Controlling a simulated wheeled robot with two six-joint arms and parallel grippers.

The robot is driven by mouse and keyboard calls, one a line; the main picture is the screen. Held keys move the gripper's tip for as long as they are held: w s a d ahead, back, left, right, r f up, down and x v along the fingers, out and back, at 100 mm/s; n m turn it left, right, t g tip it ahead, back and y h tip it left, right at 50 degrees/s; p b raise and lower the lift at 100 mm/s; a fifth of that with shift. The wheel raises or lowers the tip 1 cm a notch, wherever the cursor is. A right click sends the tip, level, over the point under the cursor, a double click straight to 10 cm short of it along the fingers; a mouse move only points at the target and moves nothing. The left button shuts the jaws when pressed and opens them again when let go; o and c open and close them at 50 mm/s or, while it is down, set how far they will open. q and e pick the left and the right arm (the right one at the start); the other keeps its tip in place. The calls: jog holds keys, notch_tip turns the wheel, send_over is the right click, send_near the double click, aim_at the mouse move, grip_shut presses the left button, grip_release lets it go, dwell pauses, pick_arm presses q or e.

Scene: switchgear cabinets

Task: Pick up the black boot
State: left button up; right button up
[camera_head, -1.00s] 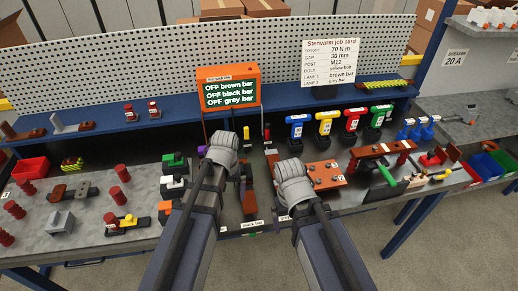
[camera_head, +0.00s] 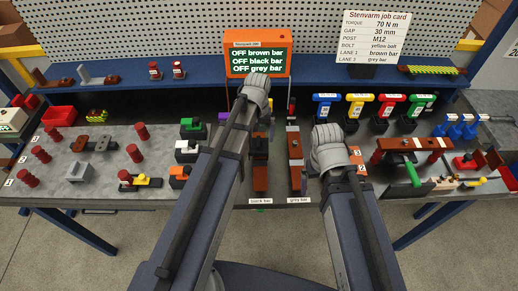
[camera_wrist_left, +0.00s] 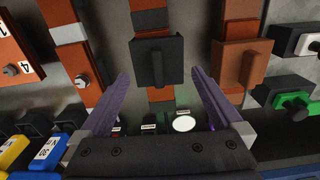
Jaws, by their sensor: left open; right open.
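The black boot (camera_wrist_left: 157,62) is a dark block with a raised rib, seated across a copper-brown bar in the left wrist view. My left gripper (camera_wrist_left: 160,88) is open, with its two purple-grey fingers on either side of the boot's picture position. It appears empty; I cannot tell how far the boot is below the fingertips.
A brown boot (camera_wrist_left: 245,62) sits on the neighbouring bar. A green-and-black block (camera_head: 193,128) stands left of the lanes. Several coloured T-handled tools (camera_head: 360,108) stand at back right. An orange display (camera_head: 257,55) stands behind, reading OFF for all bars.

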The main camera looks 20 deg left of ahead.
aim_at(258, 141)
pick_arm(q)
jog(key=shift+s+d+f+b, duration=0.1)
jog(key=shift+s+f+b, duration=0.05)
jog(key=shift+f+b, duration=1.2)
jog(key=shift+s+d+f+b, duration=0.1)
jog(key=shift+f+b, duration=1.15)
jog(key=shift+f, duration=0.05)
jog(key=shift+r, duration=0.1)
jog(key=c, duration=1)
